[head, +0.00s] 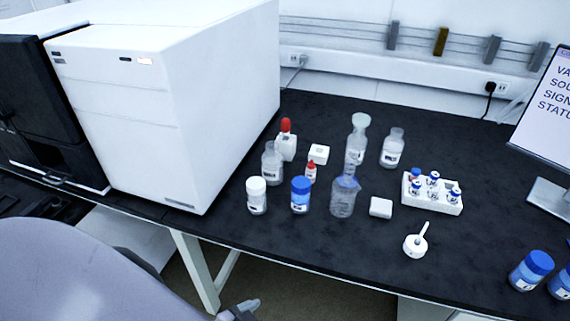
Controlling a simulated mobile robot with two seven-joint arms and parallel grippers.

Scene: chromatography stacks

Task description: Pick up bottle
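Several bottles stand upright on the black bench. A white-capped bottle (257,197) and a blue-capped bottle (300,197) are at the front left of the group. A clear bottle (272,163) is behind them, beside a white red-topped dropper bottle (287,146) and a small red-capped one (311,173). Clear bottles (343,199), (356,147) and (392,149) stand to the right. Two blue-capped jars (529,274) are at the lower right. Part of my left gripper (248,304) shows low at the bottom edge, apart from the bottles; its opening is unclear. My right gripper is out of view.
A large white instrument (165,100) fills the left of the bench. A white rack (432,195) holds several blue-capped vials. Small white blocks (381,207) and a white round pot with a stick (415,246) stand nearby. A sign screen (545,110) is at right.

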